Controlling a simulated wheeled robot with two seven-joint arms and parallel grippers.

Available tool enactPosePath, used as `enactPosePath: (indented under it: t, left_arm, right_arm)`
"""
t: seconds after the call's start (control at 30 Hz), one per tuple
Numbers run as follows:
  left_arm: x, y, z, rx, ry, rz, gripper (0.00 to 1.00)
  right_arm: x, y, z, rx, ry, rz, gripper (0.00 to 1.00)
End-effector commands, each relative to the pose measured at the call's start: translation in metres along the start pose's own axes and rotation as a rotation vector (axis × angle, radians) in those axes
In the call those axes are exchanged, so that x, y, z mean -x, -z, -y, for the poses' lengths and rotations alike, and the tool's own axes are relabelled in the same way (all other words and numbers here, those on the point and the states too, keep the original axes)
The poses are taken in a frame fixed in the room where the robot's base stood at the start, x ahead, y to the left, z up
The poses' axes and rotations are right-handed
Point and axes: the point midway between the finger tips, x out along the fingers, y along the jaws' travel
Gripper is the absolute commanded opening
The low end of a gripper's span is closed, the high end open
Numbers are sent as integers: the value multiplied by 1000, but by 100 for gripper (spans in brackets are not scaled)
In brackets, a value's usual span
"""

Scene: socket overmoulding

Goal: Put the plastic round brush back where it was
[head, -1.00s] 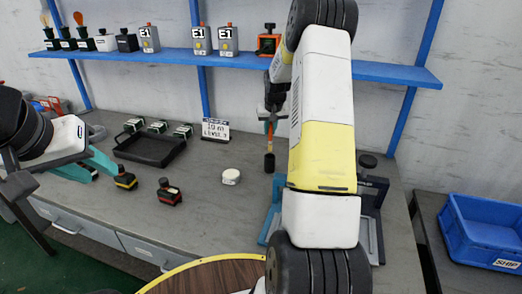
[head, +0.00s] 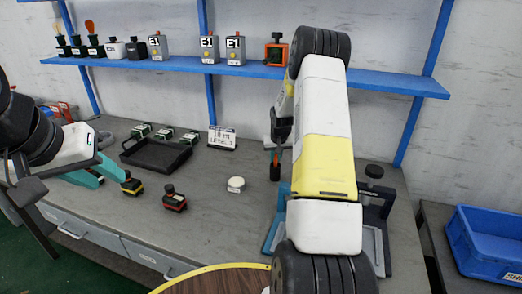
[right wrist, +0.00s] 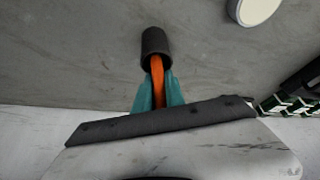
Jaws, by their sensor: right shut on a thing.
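My right gripper (right wrist: 157,92) has teal fingers and is shut on the orange handle of a brush (right wrist: 157,70). The brush's far end runs into a dark cylindrical cup (right wrist: 155,42), so that end is hidden. In the head view the dark cup (head: 275,171) stands on the grey bench, with my right gripper (head: 279,146) just above it. I cannot tell whether the brush touches the cup's bottom. My left gripper (head: 95,174) is at the left above the bench, its teal fingers apart and empty.
A blue shelf (head: 190,64) holds several bottles, boxes and brush-topped pots. A blue bin (head: 480,245) stands right. Bench between the white piece and cup is clear.

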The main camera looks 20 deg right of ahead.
Motion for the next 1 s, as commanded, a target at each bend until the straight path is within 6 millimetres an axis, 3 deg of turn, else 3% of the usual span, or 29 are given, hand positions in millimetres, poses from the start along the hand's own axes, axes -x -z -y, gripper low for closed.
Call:
enactPosePath:
  t: [0.03, 0.13, 0.53, 0.67, 1.0]
  left_arm:
    - [0, 0, 0, 0, 0, 0, 36]
    - [0, 0, 0, 0, 0, 0, 36]
    - [0, 0, 0, 0, 0, 0, 36]
    - [0, 0, 0, 0, 0, 0, 36]
    - [0, 0, 0, 0, 0, 0, 36]
  right_arm:
    - [-1, 0, 0, 0, 0, 0, 19]
    - [0, 0, 0, 0, 0, 0, 36]
    - [6, 1, 0, 0, 0, -1, 36]
    - [25, 2, 0, 0, 0, -2, 36]
    - [97, 2, 1, 0, 1, -3, 36]
